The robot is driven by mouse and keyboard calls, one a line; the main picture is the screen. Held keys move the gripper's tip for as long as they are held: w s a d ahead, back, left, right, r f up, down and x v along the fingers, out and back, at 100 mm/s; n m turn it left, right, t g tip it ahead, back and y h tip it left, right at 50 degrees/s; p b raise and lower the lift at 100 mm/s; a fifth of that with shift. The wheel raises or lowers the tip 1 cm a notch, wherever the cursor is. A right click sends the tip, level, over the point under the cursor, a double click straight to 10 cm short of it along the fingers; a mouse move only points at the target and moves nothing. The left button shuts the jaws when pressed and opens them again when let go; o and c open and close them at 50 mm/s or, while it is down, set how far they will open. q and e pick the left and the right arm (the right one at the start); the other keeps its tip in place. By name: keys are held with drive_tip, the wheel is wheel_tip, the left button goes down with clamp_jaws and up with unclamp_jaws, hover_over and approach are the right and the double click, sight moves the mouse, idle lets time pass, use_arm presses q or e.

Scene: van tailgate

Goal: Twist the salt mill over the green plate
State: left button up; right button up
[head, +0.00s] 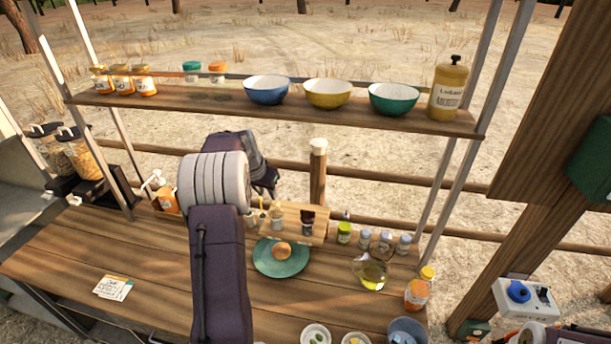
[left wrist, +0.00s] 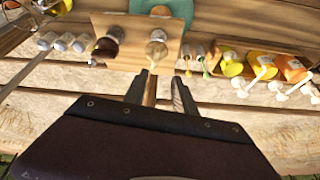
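The green plate (head: 265,268) lies on the wooden counter with a round orange-brown item (head: 282,249) on it; its edge shows at the top of the left wrist view (left wrist: 180,12). Behind the plate a wooden rack (head: 318,240) holds a pale mill (head: 277,215), likely the salt mill, and a dark mill (head: 307,224). In the left wrist view the pale mill (left wrist: 156,52) stands just beyond my left gripper (left wrist: 164,76), whose two fingers are apart and empty. In the head view this gripper (head: 271,190) is behind the rack. My right gripper is not visible.
A shelf (head: 200,100) with bowls, jars and a bottle (head: 448,88) spans above the counter. Small jars (head: 383,241) and an oil jug (head: 370,272) stand right of the plate. Small bowls (head: 316,335) line the front edge. The counter around the card (head: 114,288) is mostly clear.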

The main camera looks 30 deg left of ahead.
sight(275, 206)
use_arm(q)
drive_tip(key=p+x, duration=0.1)
drive_tip(key=x, duration=0.1)
drive_tip(key=p+x, duration=0.1)
drive_tip(key=x, duration=0.2)
drive_tip(key=d+p+x, duration=0.1)
drive_tip(key=x, duration=0.2)
drive_tip(key=shift+f, duration=0.3)
drive_tip(key=shift+s, duration=0.1)
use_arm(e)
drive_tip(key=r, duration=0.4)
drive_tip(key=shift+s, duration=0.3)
use_arm(q)
clamp_jaws()
